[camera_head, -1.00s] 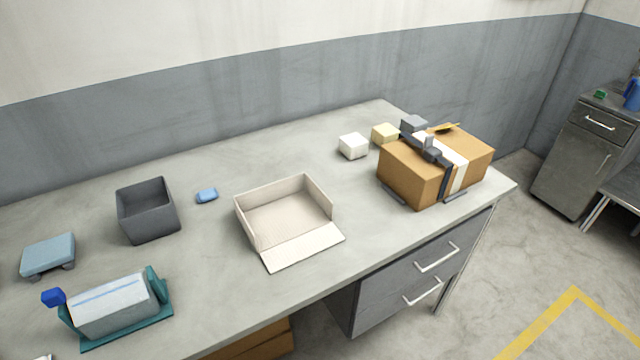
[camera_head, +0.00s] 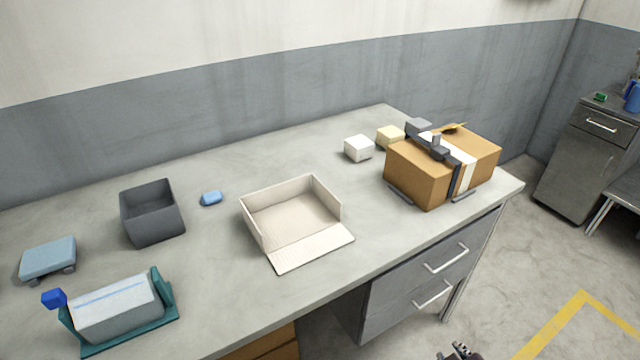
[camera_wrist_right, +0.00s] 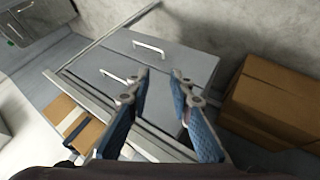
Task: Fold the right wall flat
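The cream cardboard box (camera_head: 300,213) stands open on the grey table. Its front wall (camera_head: 312,248) lies flat on the table toward the front edge. Its right wall (camera_head: 327,200) stands up, as do the back and left walls. My right gripper (camera_head: 460,353) just shows at the bottom edge of the head view, below the table front and well away from the box. In the right wrist view the right gripper (camera_wrist_right: 158,82) is open, with nothing between its blue-padded fingers. My left gripper is in no view.
A brown taped carton (camera_head: 418,178) stands right of the box, with white (camera_head: 358,148) and yellow (camera_head: 390,136) blocks behind it. A grey bin (camera_head: 152,212) and blue block (camera_head: 211,198) lie left. Drawers (camera_head: 425,275) sit under the table. Bare tabletop separates box and carton.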

